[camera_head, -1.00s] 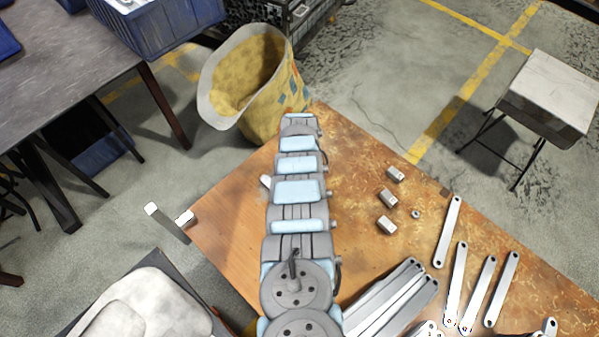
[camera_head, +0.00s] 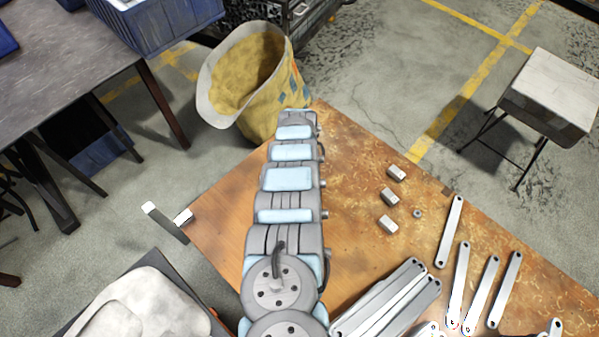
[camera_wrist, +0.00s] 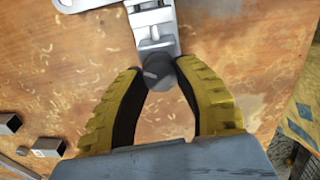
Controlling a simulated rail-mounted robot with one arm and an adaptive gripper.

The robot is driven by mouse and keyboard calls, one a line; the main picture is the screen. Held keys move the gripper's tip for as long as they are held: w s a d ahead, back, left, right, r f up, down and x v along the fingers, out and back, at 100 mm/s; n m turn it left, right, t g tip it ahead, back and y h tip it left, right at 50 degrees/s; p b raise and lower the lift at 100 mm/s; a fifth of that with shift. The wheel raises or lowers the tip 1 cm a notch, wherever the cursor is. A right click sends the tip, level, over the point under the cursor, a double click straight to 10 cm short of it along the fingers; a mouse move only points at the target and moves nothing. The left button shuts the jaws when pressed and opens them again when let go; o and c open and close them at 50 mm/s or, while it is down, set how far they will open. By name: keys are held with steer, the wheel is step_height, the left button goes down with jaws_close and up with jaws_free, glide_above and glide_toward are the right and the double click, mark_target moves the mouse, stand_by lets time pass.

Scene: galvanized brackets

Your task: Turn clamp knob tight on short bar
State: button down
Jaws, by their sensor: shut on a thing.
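In the wrist view a light grey metal clamp (camera_wrist: 152,22) lies at the top centre, over the wooden table. Its dark round knob (camera_wrist: 158,68) is at its near end. My gripper (camera_wrist: 160,70) has two yellow ribbed fingers with dark inner pads, shut on the knob with one fingertip on each side. A pale flat bar (camera_wrist: 88,4) with a hole shows partly at the top edge, left of the clamp. I cannot tell whether this is the short bar. In the head view my arm hides the clamp, knob and gripper.
The brown worn table (camera_head: 345,160) holds several small metal blocks (camera_head: 389,196), a nut (camera_head: 417,213) and several long flat bars (camera_head: 449,232) to the right of my arm. A yellow sack (camera_head: 262,85) stands past the far table corner. The table's left side is mostly bare.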

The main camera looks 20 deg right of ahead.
steer(key=m+b, duration=0.1)
steer(key=m, duration=0.2)
steer(key=m+b, duration=0.1)
steer(key=m, duration=0.2)
steer(key=shift+f+m, duration=0.2)
steer(key=shift+m, duration=0.1)
steer(key=m+b, duration=0.2)
steer(key=m, duration=0.3)
steer(key=shift+r+m, duration=0.1)
steer(key=shift+m, duration=0.2)
steer(key=c, duration=0.8)
jaws_free()
steer(key=shift+c, duration=0.2)
steer(key=shift+r, duration=0.1)
